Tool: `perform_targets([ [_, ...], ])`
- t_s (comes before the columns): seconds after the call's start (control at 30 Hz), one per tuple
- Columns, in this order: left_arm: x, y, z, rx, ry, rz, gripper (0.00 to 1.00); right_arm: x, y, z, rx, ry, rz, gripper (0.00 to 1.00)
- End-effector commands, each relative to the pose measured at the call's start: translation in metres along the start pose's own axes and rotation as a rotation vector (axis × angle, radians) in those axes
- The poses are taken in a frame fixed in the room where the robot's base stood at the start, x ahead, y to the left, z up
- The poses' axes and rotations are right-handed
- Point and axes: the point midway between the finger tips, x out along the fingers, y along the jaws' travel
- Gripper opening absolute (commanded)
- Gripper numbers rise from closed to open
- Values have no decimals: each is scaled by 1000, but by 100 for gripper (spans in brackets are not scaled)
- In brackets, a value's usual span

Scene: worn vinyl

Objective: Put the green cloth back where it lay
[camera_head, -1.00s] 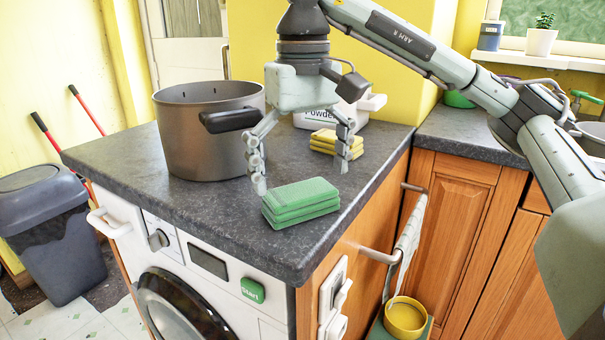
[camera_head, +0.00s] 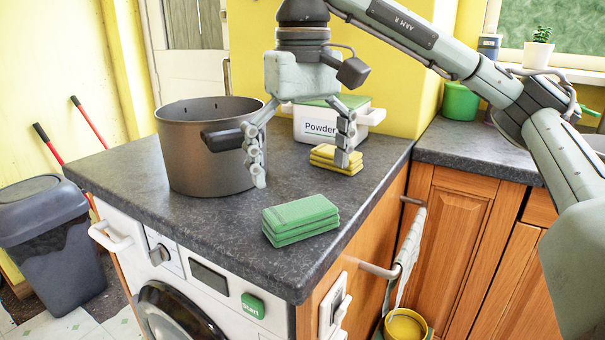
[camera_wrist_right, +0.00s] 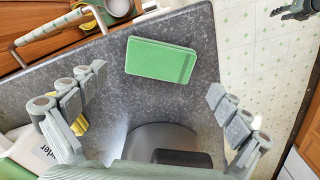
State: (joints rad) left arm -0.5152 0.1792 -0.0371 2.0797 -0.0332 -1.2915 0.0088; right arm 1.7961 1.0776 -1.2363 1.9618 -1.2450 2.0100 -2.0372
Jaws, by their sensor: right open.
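The green cloth (camera_head: 300,216), a folded flat stack, lies on the dark worktop (camera_head: 210,222) near its front corner. It also shows in the right wrist view (camera_wrist_right: 160,60), with nothing touching it. My right gripper (camera_head: 302,172) is open and empty above the worktop, behind the cloth and apart from it. In the right wrist view its spread fingers (camera_wrist_right: 160,95) stand either side, with the cloth beyond the tips. A dark part at the top right corner of that view looks like my left gripper (camera_wrist_right: 296,10); its jaws cannot be made out.
A large grey pot (camera_head: 205,160) stands left of my right gripper. A yellow folded stack (camera_head: 335,160) and a white Powder box (camera_head: 318,124) are behind. A towel (camera_head: 408,258) hangs on a side rail. The worktop around the cloth is clear.

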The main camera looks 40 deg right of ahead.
Motion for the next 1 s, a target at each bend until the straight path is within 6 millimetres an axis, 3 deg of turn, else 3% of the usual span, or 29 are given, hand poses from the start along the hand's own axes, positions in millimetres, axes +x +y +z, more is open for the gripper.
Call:
perform_targets([
  [0.67, 0, 0, 0, 0, 0, 0, 40, -11, 0, 0, 1, 1, 0, 100],
  [1.0, 0, 0, 0, 0, 0, 0, 40, -50, 0, 0, 1, 6, 0, 100],
])
